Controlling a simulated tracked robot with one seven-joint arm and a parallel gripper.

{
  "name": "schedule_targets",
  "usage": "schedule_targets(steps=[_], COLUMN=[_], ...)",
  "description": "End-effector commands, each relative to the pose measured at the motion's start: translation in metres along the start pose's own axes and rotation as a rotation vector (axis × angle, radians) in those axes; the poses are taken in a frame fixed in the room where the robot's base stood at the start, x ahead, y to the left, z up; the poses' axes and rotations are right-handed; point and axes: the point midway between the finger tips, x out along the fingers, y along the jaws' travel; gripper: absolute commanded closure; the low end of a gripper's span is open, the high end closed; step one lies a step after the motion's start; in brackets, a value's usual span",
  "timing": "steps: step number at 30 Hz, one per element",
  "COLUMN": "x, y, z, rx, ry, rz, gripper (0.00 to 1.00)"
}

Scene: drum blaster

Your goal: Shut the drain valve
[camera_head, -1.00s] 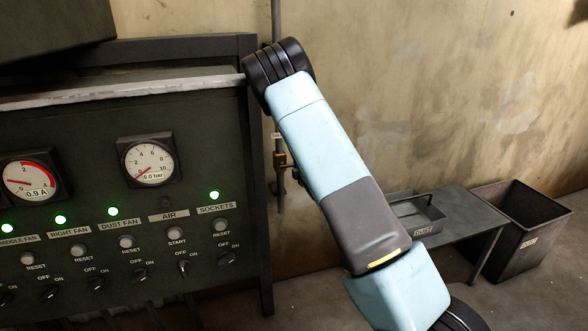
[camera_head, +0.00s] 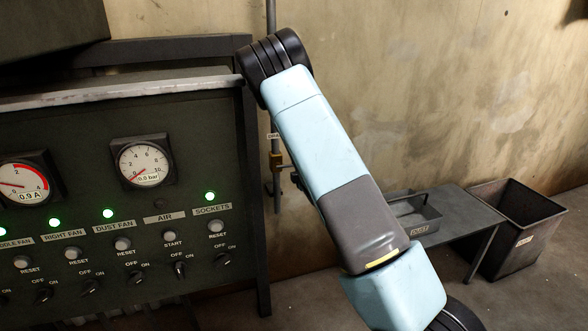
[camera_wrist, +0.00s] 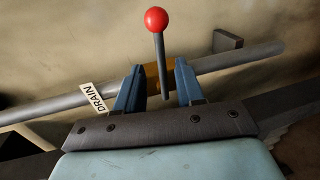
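The drain valve's lever, a grey rod with a red ball (camera_wrist: 156,19), stands in the wrist view roughly crosswise to the grey pipe (camera_wrist: 235,58). Its brass body (camera_wrist: 152,76) is partly hidden behind the rod and my fingers. A white DRAIN tag (camera_wrist: 92,97) hangs beside it. My gripper (camera_wrist: 158,66) is open, with one blue finger on each side of the rod in the picture and gaps between; contact and depth cannot be told.
A dark control panel (camera_head: 110,190) with gauges and switches stands left of the pipe. The air gauge (camera_head: 142,162) reads 0.0 bar. A grey bench (camera_head: 462,208) with a tray (camera_head: 416,225) and an open bin (camera_head: 520,225) stand at the right by the wall.

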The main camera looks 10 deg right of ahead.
Motion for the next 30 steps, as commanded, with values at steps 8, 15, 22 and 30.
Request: schedule_targets(steps=[8,15,22,30], x=[-0.056,-0.091,-0.102,-0.102], y=[-0.001,-0.001,-0.002,-0.002], z=[0.001,0.001,0.001,0.001], rx=[0.001,0.0,0.0,0.0], ry=[-0.002,-0.001,-0.001,-0.001], rz=[-0.003,-0.002,-0.002,-0.002], gripper=[0.62,0.62,0.62,0.66])
